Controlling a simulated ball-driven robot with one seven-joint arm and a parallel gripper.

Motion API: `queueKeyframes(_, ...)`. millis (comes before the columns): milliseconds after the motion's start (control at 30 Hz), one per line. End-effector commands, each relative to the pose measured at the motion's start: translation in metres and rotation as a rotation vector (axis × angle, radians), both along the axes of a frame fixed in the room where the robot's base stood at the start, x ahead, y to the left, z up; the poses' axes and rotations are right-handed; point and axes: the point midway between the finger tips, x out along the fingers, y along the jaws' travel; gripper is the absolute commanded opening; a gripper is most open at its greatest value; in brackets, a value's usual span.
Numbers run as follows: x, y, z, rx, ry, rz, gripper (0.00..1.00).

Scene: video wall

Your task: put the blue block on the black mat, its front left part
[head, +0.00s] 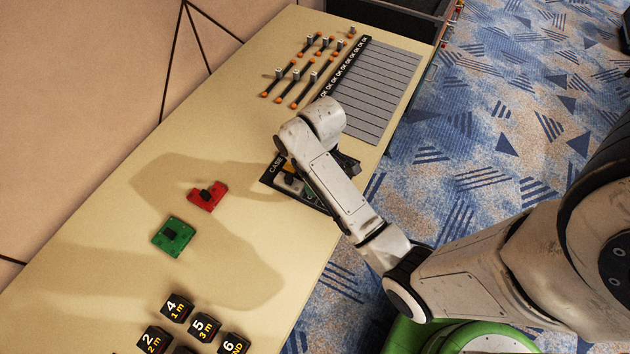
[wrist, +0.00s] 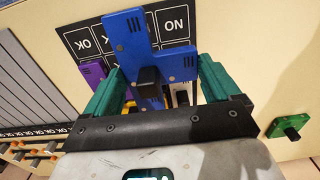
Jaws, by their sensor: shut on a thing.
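A blue block (wrist: 126,42) with side arms and a black knob is between the two teal fingers of my gripper (wrist: 160,74) in the wrist view. My gripper is shut on it. The black mat (wrist: 186,20), with white-lined cells marked OK and NO, lies beneath and beyond the block. In the head view the mat (head: 270,178) shows a CASE label and is partly hidden by my arm, which also hides the blue block. I cannot tell whether the block touches the mat.
On or over the mat are a purple block (wrist: 92,70) and a pale block (head: 288,184); a yellow piece (head: 289,166) shows beside it. A red block (head: 208,196) and green block (head: 173,237) lie left. Numbered black cubes (head: 205,327) stand in front, a grey lined board (head: 375,85) behind.

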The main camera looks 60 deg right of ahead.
Motion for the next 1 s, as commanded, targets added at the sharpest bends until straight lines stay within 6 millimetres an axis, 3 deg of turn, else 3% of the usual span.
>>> queueKeyframes(267,0.016,0.002,-0.02,0.0,0.0,0.001,0.48)
queueKeyframes(500,0.015,0.002,-0.047,0.0,0.001,-0.001,0.48)
queueKeyframes(833,0.015,0.002,-0.051,0.0,0.0,0.0,0.48)
queueKeyframes(867,0.015,0.002,-0.051,0.0,0.0,0.0,0.91)
queueKeyframes(1000,0.015,0.002,-0.05,0.0,0.0,0.0,1.0)
